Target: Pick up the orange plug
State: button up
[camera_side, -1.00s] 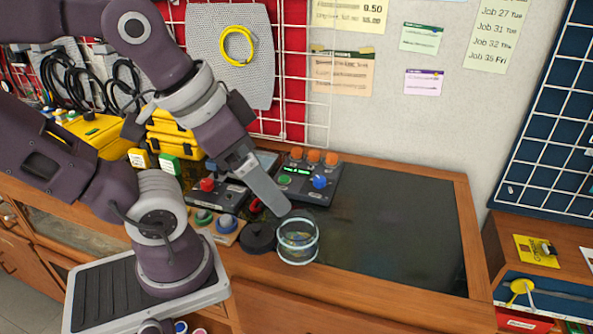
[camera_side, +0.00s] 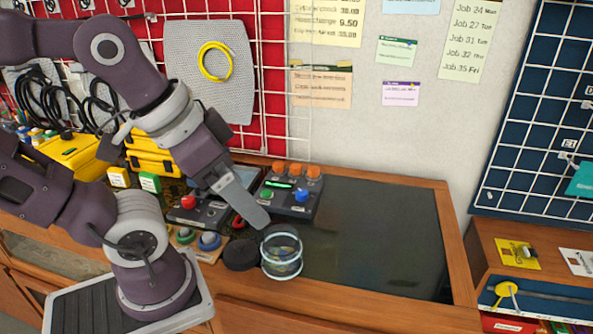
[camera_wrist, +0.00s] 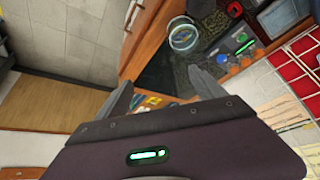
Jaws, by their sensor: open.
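No single orange plug can be told for sure. In the side view, three orange knob-like pieces (camera_side: 296,170) stand along the back of a dark control box (camera_side: 286,205) with a green and a blue knob. In the wrist view, small blue, yellow and orange items (camera_wrist: 152,101) show between my fingers; they are too small to identify. My gripper (camera_wrist: 160,88) is open, with its two fingers apart and nothing held. In the side view my gripper (camera_side: 262,221) hangs in front of the control box, close to a clear glass jar (camera_side: 282,269); the gap cannot be judged.
A black round lid-like disc (camera_side: 240,254) lies left of the jar. A second box with a red button (camera_side: 188,202) and yellow cases (camera_side: 150,152) stand further left. The dark worktop (camera_side: 375,240) to the right is clear. A wire grid (camera_side: 545,130) stands at the far right.

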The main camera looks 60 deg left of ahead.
jog(key=c, duration=0.8)
jog(key=w+a+r+m+g+y, duration=0.1)
jog(key=w+a+m, duration=0.2)
jog(key=w, duration=0.3)
jog(key=w+a+r+m+y, duration=0.1)
jog(key=w+a+m, duration=0.25)
jog(key=w, duration=0.25)
jog(key=shift+c, duration=0.2)
jog(key=m+g+y, duration=0.2)
jog(key=m+g, duration=0.1)
jog(key=m, duration=1)
send_near(296, 166)
jog(key=shift+m, duration=0.75)
jog(key=x, duration=0.8)
jog(key=shift+w+f, duration=0.1)
jog(key=shift+f, duration=0.25)
